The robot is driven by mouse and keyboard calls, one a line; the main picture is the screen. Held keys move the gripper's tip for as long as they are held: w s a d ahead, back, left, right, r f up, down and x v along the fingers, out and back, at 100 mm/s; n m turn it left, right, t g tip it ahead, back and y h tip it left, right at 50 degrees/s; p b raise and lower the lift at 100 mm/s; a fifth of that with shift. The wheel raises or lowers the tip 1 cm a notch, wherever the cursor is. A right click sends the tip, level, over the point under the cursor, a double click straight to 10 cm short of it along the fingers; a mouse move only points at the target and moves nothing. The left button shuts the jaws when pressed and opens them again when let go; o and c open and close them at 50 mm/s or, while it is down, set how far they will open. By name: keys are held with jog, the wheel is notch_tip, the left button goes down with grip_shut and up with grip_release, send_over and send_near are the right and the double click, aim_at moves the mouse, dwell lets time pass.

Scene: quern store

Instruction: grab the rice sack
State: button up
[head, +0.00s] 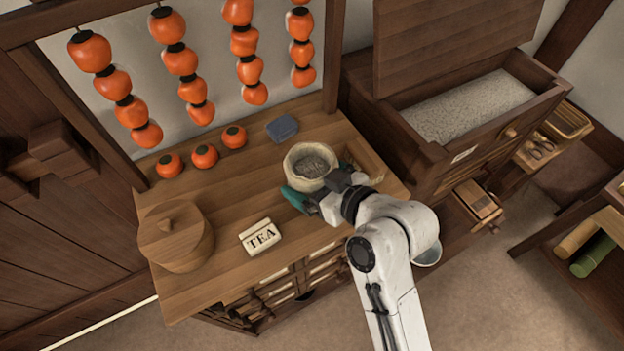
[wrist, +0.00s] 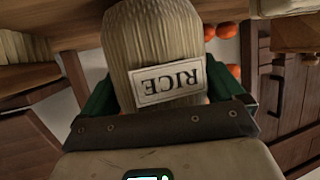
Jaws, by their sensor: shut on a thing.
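The rice sack (head: 309,164) is a small pale open-topped bag with grey grain showing inside, at the right part of the wooden counter in the head view. In the wrist view the rice sack (wrist: 155,45) fills the upper middle, and its RICE label (wrist: 168,82) appears upside down. My gripper (head: 316,181) is shut on the sack from the front right, with one green finger on each side of it. I cannot tell whether the sack's base touches the counter.
The counter (head: 225,285) also holds a TEA packet (head: 261,237), a round lidded wooden box (head: 176,236), a blue-grey block (head: 282,128) and several persimmons (head: 205,156). Strings of persimmons hang behind. An open grain chest (head: 470,105) stands at the right.

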notch_tip(320, 180, up, 3)
jog(key=shift+f+b, duration=0.2)
jog(key=shift+b, duration=0.15)
jog(key=s+r+p, duration=0.6)
jog(key=s+r, duration=0.3)
jog(key=s, duration=0.5)
jog(key=shift+d+r, duration=0.35)
jog(key=shift+d, duration=0.05)
